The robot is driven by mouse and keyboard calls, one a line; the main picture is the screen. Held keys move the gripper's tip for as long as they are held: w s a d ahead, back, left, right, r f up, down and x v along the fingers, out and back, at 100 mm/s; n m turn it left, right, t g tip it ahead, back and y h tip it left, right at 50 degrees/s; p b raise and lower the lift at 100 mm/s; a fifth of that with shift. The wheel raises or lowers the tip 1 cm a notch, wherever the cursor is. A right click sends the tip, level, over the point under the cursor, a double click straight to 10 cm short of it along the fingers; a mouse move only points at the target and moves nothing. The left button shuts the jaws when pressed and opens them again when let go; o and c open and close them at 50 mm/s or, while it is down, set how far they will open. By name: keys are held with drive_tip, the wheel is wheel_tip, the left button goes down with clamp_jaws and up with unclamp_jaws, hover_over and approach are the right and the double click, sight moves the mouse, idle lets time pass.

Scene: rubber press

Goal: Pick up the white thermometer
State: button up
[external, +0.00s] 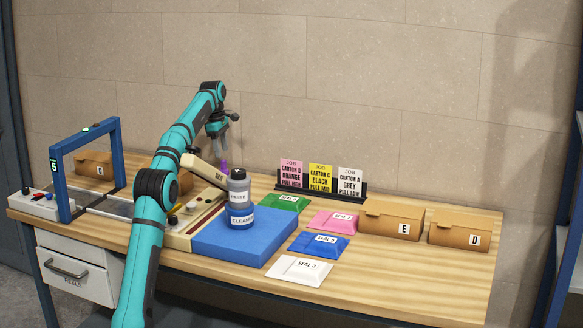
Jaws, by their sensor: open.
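I cannot make out a white thermometer in the external view; it may be hidden or too small to tell. My gripper (219,131) hangs at the end of the teal arm, above the back of the table and behind a beige press-like device (207,208). It is open, and I see nothing held in it. A small purple thing (224,168) shows below it, partly hidden by the device's raised beige lever.
Several coloured seal packets, including a white one (299,269), lie to the right. Cartons E (390,222) and D (458,230) stand farther right. A blue frame (62,185) stands left.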

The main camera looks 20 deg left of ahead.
idle(0.4)
drive_tip(key=shift+o, duration=0.6)
